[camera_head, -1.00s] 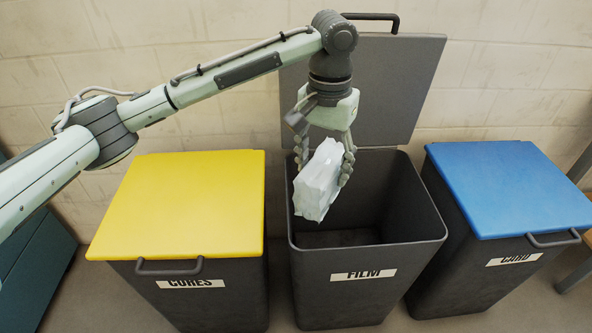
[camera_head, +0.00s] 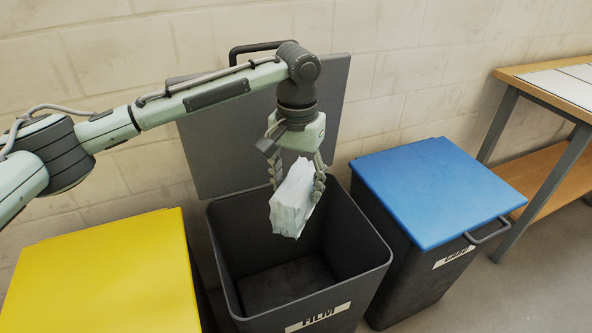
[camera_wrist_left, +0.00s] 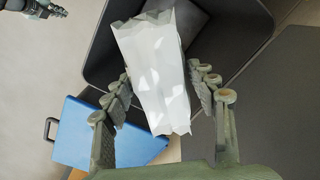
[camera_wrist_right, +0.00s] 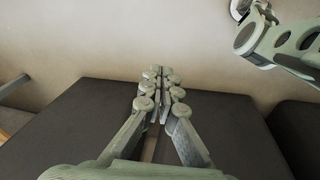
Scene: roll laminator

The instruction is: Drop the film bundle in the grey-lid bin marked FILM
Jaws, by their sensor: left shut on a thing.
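The film bundle (camera_head: 292,203) is a white, crumpled block. My left gripper (camera_head: 298,180) is shut on it and holds it tilted over the mouth of the FILM bin (camera_head: 372,268), which is dark grey. The bin's grey lid (camera_head: 225,150) stands open against the wall behind. In the left wrist view the bundle (camera_wrist_left: 155,75) sits between the two fingers of my left gripper (camera_wrist_left: 160,95), with the dark bin beyond. The bundle's lower end seems near rim height; its exact depth is unclear. My right gripper (camera_wrist_right: 160,85) is empty, its fingertips together, outside the head view.
A yellow-lid bin (camera_head: 105,275) stands left of the FILM bin. A blue-lid bin (camera_head: 435,190), lid closed, stands close on its right. A wooden-topped table (camera_head: 520,75) with a lower shelf is at the far right. The wall is close behind the bins.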

